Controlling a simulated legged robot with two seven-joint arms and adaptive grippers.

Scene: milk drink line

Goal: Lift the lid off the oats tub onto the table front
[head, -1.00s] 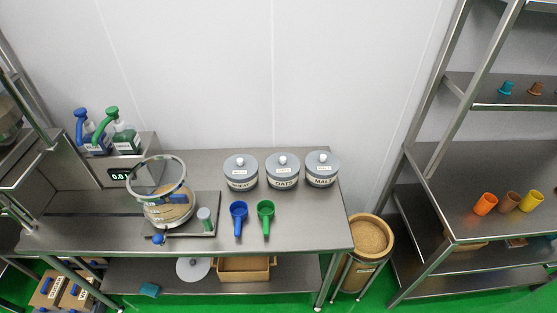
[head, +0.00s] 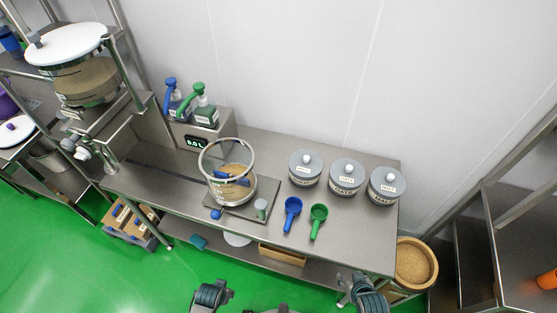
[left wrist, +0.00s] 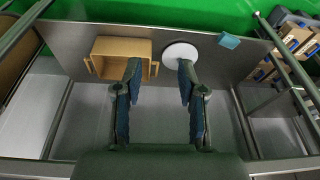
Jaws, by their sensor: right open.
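The oats tub (head: 344,187) is the middle one of three grey tubs near the back right of the steel table (head: 262,150). Its grey lid (head: 337,175) with a pale knob is on it. My right gripper (head: 361,289) is open at the bottom of the head view, in front of the table's right end and apart from the tubs. My left gripper (head: 211,294) shows at the bottom, left of centre. In the left wrist view it (left wrist: 159,75) is open, its two fingers apart with nothing between them, over the lower shelf.
Tubs (head: 305,168) and (head: 384,187) flank the oats tub closely. A blue scoop (head: 292,211) and a green scoop (head: 317,218) lie in front. Left stands a clear vessel (head: 232,183) with a raised ring. The strip right of the green scoop is clear.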

